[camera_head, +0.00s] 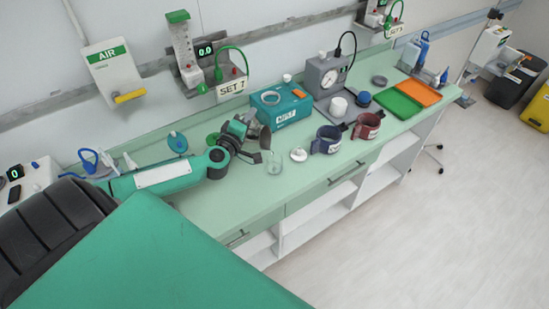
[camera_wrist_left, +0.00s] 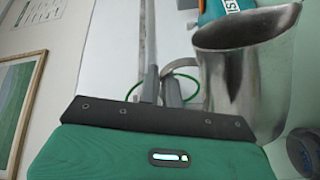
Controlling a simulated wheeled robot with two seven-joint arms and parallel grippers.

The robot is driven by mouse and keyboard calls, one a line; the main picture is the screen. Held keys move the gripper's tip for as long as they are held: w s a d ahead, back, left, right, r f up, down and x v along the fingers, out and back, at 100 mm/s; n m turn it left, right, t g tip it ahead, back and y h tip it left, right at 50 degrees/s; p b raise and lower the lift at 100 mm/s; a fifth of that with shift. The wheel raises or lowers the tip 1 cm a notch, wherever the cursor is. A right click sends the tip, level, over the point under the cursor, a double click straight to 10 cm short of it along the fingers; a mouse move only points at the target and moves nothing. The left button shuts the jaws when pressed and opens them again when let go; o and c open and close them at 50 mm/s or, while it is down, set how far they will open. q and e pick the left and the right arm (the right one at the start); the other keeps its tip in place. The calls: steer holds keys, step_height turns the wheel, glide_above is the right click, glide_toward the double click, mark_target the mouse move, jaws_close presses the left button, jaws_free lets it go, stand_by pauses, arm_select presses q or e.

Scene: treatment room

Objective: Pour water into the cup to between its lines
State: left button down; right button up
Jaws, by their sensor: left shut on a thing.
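My left gripper (camera_head: 246,146) is over the counter, just left of a small clear cup (camera_head: 275,162). In the left wrist view its fingers (camera_wrist_left: 162,86) are shut on the handle of a silver metal jug (camera_wrist_left: 238,85). The jug's mouth is toward the top of that view. Its inside and any water in it are hidden. In the head view the jug is mostly hidden among the gripper parts. The cup stands on the counter near its front edge. Its lines and its contents are too small to make out. My right gripper is not in view.
A white lid-like piece (camera_head: 299,156) lies right of the cup. A blue mug (camera_head: 326,141) and a maroon mug (camera_head: 367,127) stand farther right. A teal box (camera_head: 281,108) and a grey dial device (camera_head: 324,78) stand behind. The counter front (camera_head: 240,205) is clear.

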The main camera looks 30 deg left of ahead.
arm_select(q)
steer(key=shift+w+d+m+p, duration=0.1)
steer(key=shift+d+m+p, duration=0.45)
steer(key=shift+p, duration=0.35)
stand_by(1.8)
steer(key=shift+f, duration=0.1)
steer(key=a+n+b, duration=0.1)
steer(key=b, duration=0.1)
steer(key=shift+a+f+b, duration=0.15)
steer(key=shift+a+b, duration=0.15)
steer(key=shift+b, duration=0.1)
steer(key=shift+s+a+r+n+p, duration=0.25)
steer(key=shift+a+r+n+p, duration=0.4)
steer(key=shift+a+n, duration=0.25)
steer(key=shift+a+r+n, duration=0.15)
steer(key=shift+a+n, duration=0.2)
steer(key=shift+a, duration=0.05)
steer(key=shift+s+a+r+n+p, duration=0.1)
steer(key=shift+a+r+n+p, duration=0.05)
steer(key=shift+r+n+p, duration=0.4)
steer(key=shift+a+r+p, duration=0.1)
steer(key=shift+a+p, duration=0.2)
steer(key=shift+p, duration=0.1)
steer(key=shift+n, duration=0.25)
steer(key=shift+a, duration=0.1)
